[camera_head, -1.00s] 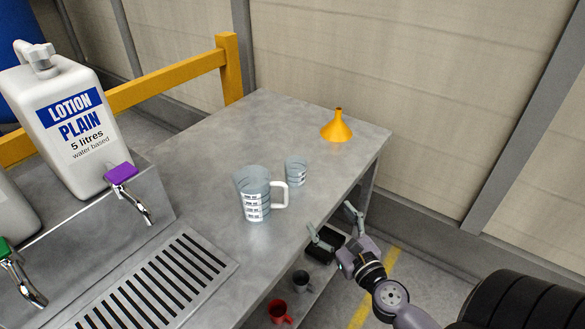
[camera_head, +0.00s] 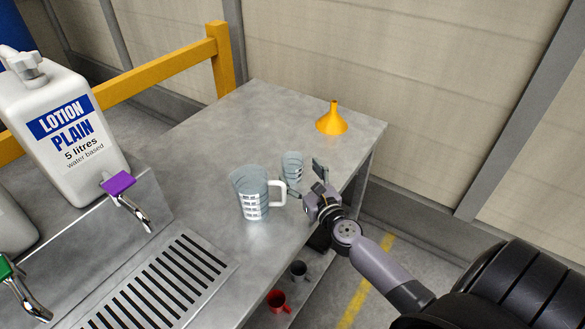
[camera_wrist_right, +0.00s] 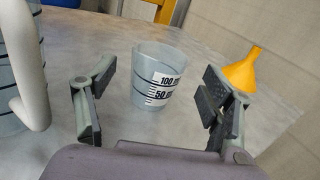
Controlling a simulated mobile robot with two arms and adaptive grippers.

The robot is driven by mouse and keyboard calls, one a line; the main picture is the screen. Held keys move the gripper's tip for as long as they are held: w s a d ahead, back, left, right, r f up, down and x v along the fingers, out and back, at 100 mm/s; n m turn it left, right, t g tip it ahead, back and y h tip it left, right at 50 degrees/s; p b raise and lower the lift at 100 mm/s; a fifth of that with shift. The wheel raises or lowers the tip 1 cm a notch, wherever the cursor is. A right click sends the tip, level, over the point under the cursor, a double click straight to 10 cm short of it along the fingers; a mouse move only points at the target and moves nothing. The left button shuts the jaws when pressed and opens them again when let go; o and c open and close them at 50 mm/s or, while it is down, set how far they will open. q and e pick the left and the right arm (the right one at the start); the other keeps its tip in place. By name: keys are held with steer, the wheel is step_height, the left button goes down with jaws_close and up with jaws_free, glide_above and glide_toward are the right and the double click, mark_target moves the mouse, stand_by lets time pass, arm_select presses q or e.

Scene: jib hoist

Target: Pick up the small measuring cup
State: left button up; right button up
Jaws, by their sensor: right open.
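The small measuring cup (camera_head: 292,168) is a clear grey-blue cup with white scale labels, upright on the metal table. In the right wrist view the small cup (camera_wrist_right: 158,78) stands ahead, between the lines of the two fingers. My right gripper (camera_head: 306,178) is open and empty, just to the right of and nearer than the cup; in the wrist view its fingers (camera_wrist_right: 155,105) are spread wide on either side. The larger measuring jug (camera_head: 252,197) with a white handle stands to the left; its handle (camera_wrist_right: 30,92) is close to the left finger. My left gripper is not in view.
The metal table (camera_head: 190,165) has free room behind the cup. An orange funnel (camera_head: 332,120) stands at the back right. A lotion canister (camera_head: 66,135) with a purple tap and a drain grille (camera_head: 165,285) are at the left. Mugs (camera_head: 278,301) sit on a lower shelf.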

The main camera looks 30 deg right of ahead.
steer(key=w, duration=0.3)
steer(key=w+d, duration=0.1)
steer(key=w, duration=0.1)
steer(key=shift+w, duration=0.1)
steer(key=shift+r, duration=0.1)
steer(key=shift+c, duration=0.6)
steer(key=c, duration=1.1)
